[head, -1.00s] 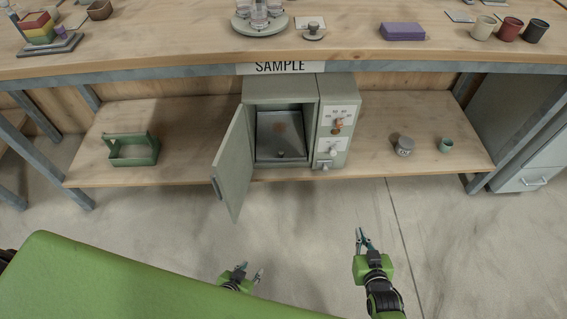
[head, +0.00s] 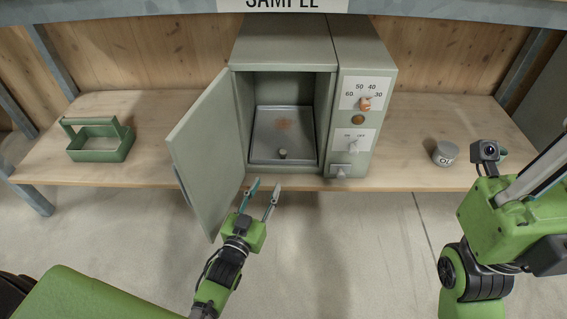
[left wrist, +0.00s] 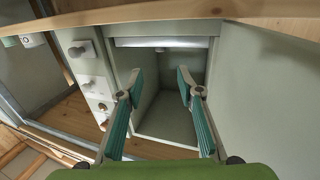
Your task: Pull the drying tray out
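The drying tray (head: 260,156) is a grey metal tray with a brown patch on its floor and a small knob at its front. It lies inside the grey-green oven (head: 285,52), whose door (head: 208,150) stands open to the left. My left gripper (head: 264,188) is open and empty, in front of and below the opening, apart from the tray. In the left wrist view its two teal-padded fingers (left wrist: 158,88) are spread, with the oven behind them. My right arm is at the right edge, close to the camera; its fingertips are not clearly shown.
The oven's panel (head: 356,130) has a dial and switches. A green carrier (head: 100,142) stands on the lower shelf (head: 180,112) at left, and a grey labelled jar (head: 445,153) at right. The open door is close to my left gripper. The floor in front is clear.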

